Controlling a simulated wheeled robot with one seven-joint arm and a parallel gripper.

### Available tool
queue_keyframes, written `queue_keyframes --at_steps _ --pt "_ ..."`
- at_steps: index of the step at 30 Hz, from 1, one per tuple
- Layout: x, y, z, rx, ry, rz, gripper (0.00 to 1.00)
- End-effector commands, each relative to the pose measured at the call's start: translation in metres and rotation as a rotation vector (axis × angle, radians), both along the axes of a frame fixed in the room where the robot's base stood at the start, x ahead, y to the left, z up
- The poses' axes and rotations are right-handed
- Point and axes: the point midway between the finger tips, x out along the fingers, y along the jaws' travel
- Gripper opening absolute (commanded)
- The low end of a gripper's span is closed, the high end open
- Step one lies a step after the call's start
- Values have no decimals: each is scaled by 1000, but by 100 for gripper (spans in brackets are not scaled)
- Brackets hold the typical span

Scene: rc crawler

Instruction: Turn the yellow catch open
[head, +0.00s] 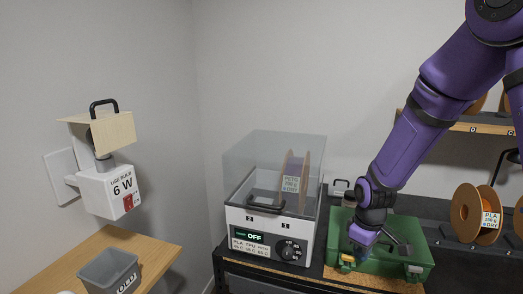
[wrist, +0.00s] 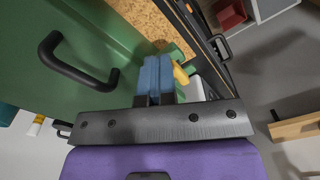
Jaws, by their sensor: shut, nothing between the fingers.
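A green case (head: 385,256) stands on the dark bench, with a black handle on its front in the wrist view (wrist: 80,62). A yellow catch (head: 347,261) is at the left end of its front. In the wrist view the yellow catch (wrist: 181,73) shows just right of my fingers and is partly hidden by them. My gripper (head: 360,249) is at the case's left front, its blue fingers (wrist: 154,76) together and empty. They are close beside the catch; I cannot tell if they touch it. A second, pale catch (head: 415,269) is at the right end.
A white filament dryer (head: 268,235) with a clear lid stands left of the case. A cork mat (head: 370,281) lies under the case. Orange-brown spools (head: 466,212) stand at the right. A wall lamp box (head: 108,192) and a grey bin (head: 108,271) are far left.

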Motion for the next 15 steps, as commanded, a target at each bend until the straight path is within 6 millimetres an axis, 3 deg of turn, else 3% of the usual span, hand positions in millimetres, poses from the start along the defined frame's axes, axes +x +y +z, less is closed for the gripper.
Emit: queue_keyframes --at_steps 1,15 --pt "-3 5 -6 3 10 6 0" --pt "-10 11 -6 4 8 7 0"
